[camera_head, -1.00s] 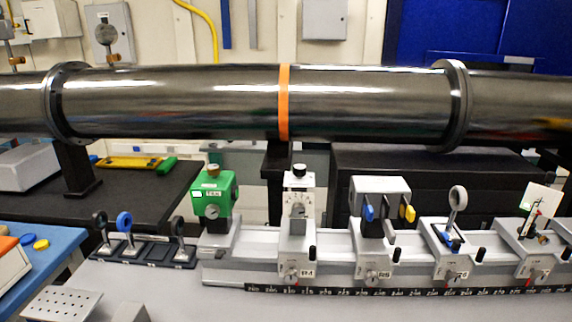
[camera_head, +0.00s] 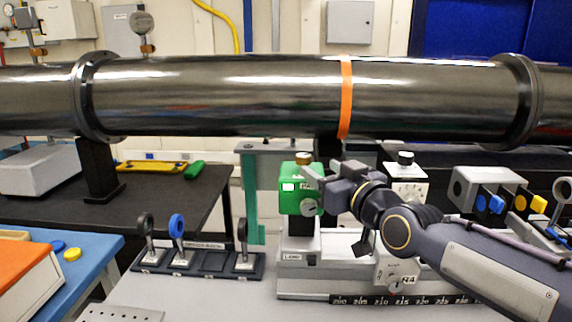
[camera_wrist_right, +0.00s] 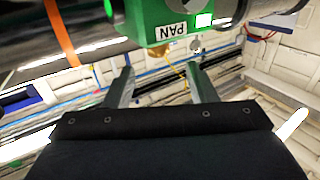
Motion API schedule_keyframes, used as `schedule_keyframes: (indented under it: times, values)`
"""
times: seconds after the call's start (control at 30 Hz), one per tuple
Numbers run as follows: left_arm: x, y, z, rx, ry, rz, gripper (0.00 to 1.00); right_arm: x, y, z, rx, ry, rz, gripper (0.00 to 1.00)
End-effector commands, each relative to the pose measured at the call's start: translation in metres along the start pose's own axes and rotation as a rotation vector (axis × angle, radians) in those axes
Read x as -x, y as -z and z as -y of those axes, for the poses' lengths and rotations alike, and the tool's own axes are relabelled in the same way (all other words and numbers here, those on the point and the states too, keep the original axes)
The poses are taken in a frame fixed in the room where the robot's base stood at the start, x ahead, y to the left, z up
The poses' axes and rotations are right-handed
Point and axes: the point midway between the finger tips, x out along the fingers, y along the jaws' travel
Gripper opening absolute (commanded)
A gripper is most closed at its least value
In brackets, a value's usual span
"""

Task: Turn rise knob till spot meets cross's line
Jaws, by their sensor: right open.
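A green box (camera_head: 292,198) stands at the left end of the bench rail. It has a brass knob (camera_head: 303,158) on top and a silver knob (camera_head: 310,208) on its front. My right gripper (camera_head: 327,184) is open and empty, just right of the green box. In the right wrist view the green box (camera_wrist_right: 150,18) shows a "PAN" label, and the open fingers (camera_wrist_right: 163,84) reach up below it. I cannot tell whether they touch it. No knob is clearly marked as the rise knob. No spot or cross can be made out. My left gripper is out of view.
Carrier R4 (camera_head: 408,185), with a black-topped knob, is partly behind my right arm. A holder with blue and yellow tabs (camera_head: 485,185) stands farther right. A rack of round optics (camera_head: 212,265) is left of the rail. A large steel pipe (camera_head: 220,95) crosses behind.

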Motion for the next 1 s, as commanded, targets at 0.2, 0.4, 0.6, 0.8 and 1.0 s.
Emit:
schedule_keyframes:
  times: [0.2, 0.4, 0.6, 0.8, 1.0]
  values:
    - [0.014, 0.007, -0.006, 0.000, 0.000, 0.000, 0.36, -0.034, 0.002, 0.001, -0.002, 0.002, 0.004, 0.51]
    - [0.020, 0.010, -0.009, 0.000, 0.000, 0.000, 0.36, -0.061, 0.001, 0.000, -0.002, -0.001, 0.004, 0.51]
    - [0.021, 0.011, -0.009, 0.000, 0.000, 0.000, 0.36, -0.071, 0.000, 0.000, 0.000, -0.001, 0.004, 0.51]
    - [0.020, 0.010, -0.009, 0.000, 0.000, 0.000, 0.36, -0.071, -0.001, -0.001, 0.000, -0.002, 0.004, 0.51]
    - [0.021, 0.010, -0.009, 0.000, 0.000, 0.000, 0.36, -0.071, -0.001, -0.001, 0.000, -0.002, 0.004, 0.26]
